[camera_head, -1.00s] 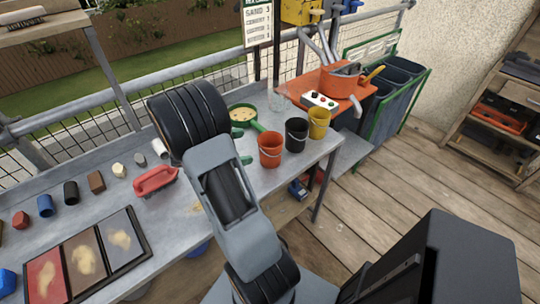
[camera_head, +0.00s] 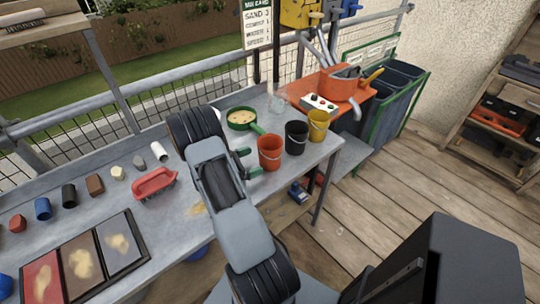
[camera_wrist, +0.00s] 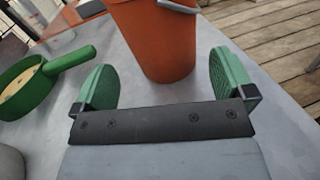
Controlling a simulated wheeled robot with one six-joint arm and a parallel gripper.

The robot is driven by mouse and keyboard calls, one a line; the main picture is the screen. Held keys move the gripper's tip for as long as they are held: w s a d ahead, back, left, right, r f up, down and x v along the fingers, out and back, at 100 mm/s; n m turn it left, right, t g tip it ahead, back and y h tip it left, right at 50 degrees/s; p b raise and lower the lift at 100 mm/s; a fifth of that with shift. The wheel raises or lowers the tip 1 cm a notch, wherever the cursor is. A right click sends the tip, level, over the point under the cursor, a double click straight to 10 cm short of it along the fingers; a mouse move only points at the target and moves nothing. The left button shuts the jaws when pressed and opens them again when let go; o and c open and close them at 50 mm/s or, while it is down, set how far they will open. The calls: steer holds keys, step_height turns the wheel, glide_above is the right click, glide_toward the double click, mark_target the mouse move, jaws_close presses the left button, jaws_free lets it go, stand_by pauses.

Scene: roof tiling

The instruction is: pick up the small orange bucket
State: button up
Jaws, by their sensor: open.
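The small orange bucket (camera_head: 270,153) stands upright on the grey workbench, left of a black bucket (camera_head: 296,137) and a yellow bucket (camera_head: 318,125). In the wrist view the orange bucket (camera_wrist: 155,40) is just ahead of my gripper, with its top cut off and part of its metal handle showing. My gripper (camera_wrist: 165,85) is open, its two green fingers low on either side of the bucket's lower part. No contact is clear. In the head view my gripper (camera_head: 247,164) reaches the bucket's left side, partly hidden by my arm.
A green pan (camera_head: 243,118) with pale contents sits behind my gripper; its handle points toward the orange bucket. A clear glass (camera_head: 277,102) stands near the back. A red-handled brush (camera_head: 154,183) and a tray of samples (camera_head: 85,262) lie to the left.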

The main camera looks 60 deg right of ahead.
mark_target(266, 155)
steer(key=shift+p+x, duration=0.45)
steer(key=shift+x, duration=2.6)
steer(key=shift+c, duration=0.5)
steer(key=c, duration=0.5)
steer(key=shift+r, duration=0.1)
